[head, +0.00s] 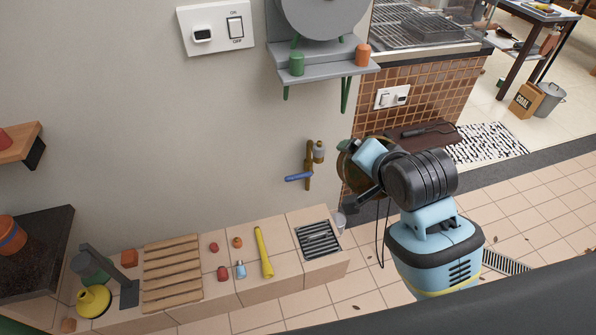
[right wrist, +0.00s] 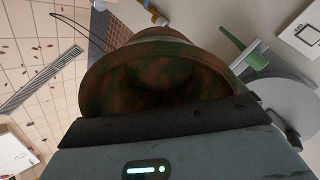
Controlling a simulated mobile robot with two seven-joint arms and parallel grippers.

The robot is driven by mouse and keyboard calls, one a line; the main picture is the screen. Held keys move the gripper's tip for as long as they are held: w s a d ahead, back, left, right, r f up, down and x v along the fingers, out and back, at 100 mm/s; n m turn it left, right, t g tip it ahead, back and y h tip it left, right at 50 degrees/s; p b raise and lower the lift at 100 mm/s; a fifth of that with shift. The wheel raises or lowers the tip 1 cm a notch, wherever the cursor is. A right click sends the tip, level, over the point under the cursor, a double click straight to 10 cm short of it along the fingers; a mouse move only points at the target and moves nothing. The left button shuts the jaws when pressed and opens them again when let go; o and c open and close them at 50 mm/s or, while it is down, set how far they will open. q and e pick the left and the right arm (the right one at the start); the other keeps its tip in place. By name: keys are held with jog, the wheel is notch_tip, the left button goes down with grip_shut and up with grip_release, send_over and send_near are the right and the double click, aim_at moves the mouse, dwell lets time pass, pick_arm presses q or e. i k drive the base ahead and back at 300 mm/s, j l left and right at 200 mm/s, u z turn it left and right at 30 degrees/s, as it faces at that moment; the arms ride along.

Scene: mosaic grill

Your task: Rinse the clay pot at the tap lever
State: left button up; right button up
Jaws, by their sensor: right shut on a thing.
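The brass tap (head: 309,165) with a blue lever (head: 298,178) is on the wall in the middle of the head view. My right gripper (head: 358,168) is just to the right of the tap, shut on the clay pot (head: 346,163). Most of the pot is hidden behind my gripper and arm in the head view. In the right wrist view the pot (right wrist: 160,75), mottled brown and green, fills the middle, its wide mouth toward the camera. The pot looks apart from the tap. My left gripper is not in view.
A tiled ledge (head: 285,275) below the tap bears a drain grate (head: 318,238), a yellow tool (head: 264,252), small items and a slatted wooden rack (head: 172,270). A grey wall shelf (head: 322,62) with green and orange cups is above. The wall around the tap is clear.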

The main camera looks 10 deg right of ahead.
aim_at(288, 179)
jog(key=i+l+z, duration=0.15)
jog(key=i+l, duration=0.8)
jog(key=i, duration=0.1)
